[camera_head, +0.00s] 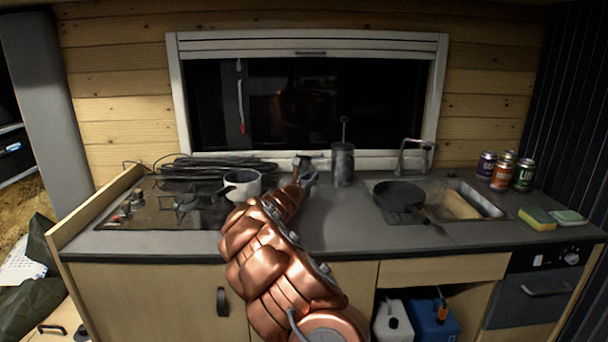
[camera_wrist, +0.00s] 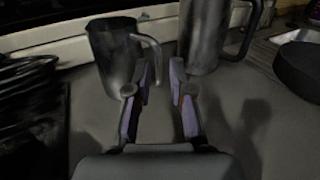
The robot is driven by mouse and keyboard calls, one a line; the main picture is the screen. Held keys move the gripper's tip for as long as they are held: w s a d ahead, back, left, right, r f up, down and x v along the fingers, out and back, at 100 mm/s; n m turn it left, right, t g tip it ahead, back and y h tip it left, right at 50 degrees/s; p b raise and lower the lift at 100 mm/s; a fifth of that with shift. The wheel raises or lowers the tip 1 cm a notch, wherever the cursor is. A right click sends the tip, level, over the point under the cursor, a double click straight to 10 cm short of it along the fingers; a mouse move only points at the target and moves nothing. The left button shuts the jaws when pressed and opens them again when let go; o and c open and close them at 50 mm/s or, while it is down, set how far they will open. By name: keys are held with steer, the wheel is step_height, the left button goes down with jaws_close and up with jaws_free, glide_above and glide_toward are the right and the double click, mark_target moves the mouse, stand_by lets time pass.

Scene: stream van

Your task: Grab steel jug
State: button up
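The steel jug (camera_wrist: 113,52) is a dark grey, upright, open-topped vessel with a curved handle on its right side, at the upper left of the wrist view. In the head view, it is mostly hidden behind my gripper (camera_head: 304,178). In the wrist view, my gripper (camera_wrist: 161,68) is open with two separated fingers. The left fingertip overlaps the handle's lower part, and the handle's outer curve shows between the tips. I cannot tell whether they touch. No object is clearly held.
A tall dark tumbler with a handle (camera_wrist: 212,38) stands close right of the fingers; it also shows in the head view (camera_head: 343,165). A pale pot (camera_head: 242,185) and black cables (camera_head: 205,166) are left. A black pan (camera_head: 399,194) lies by the sink. The window is behind.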

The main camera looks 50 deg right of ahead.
steer(key=shift+p+x, duration=0.3)
steer(key=shift+x, duration=1.55)
steer(key=shift+c, duration=0.4)
jaws_close()
